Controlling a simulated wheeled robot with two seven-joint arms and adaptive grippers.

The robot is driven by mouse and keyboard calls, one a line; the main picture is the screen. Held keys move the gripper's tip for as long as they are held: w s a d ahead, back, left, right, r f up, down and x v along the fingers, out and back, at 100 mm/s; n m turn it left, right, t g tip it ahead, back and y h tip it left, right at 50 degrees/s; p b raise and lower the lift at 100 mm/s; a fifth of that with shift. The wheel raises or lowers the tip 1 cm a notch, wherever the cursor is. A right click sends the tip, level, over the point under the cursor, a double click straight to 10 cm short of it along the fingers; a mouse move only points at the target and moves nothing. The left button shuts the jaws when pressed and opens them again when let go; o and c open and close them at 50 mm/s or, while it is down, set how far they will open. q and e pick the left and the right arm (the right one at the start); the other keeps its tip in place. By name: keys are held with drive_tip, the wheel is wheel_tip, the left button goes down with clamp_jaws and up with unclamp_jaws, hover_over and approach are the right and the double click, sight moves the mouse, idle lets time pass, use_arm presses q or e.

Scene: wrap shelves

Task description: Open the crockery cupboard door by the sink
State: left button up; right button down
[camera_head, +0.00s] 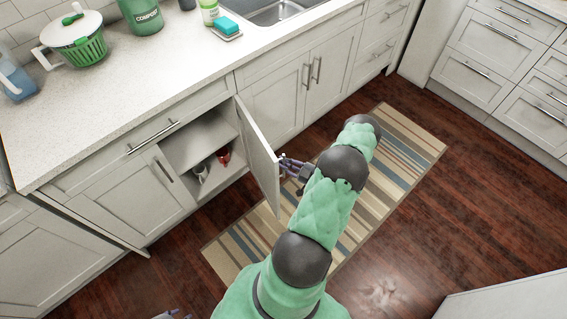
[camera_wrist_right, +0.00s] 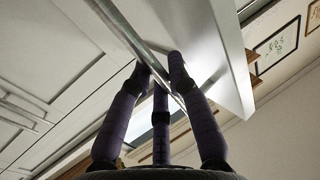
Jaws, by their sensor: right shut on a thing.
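The white crockery cupboard door (camera_head: 260,158) stands swung well out from the cabinet, left of the sink. Behind it, the open cupboard (camera_head: 205,140) shows a shelf, with a red item (camera_head: 224,156) and a pale item (camera_head: 201,171) below. My right gripper (camera_head: 283,163) is at the door's outer face, its purple fingers shut on the handle. In the right wrist view, the fingers (camera_wrist_right: 160,62) close around the metal bar handle (camera_wrist_right: 125,32). Only bits of my left gripper (camera_head: 172,315) show at the bottom edge; its finger state is unclear.
A striped rug (camera_head: 400,140) lies on the dark wood floor (camera_head: 440,220). The counter (camera_head: 130,100) holds a green colander (camera_head: 83,45), a compost bin (camera_head: 142,15) and a blue sponge (camera_head: 226,26). The closed left door (camera_head: 130,200) and drawers (camera_head: 495,45) flank the open floor.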

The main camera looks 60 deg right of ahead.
drive_tip(key=shift+w+d+r, duration=0.1)
drive_tip(key=shift+d, duration=0.1)
drive_tip(key=c, duration=1.1)
unclamp_jaws()
drive_tip(key=shift+w, duration=0.1)
drive_tip(key=shift+c, duration=0.2)
drive_tip(key=shift+a, duration=0.1)
drive_tip(key=shift+s, duration=0.2)
drive_tip(key=s, duration=1.1)
drive_tip(key=shift+s, duration=0.35)
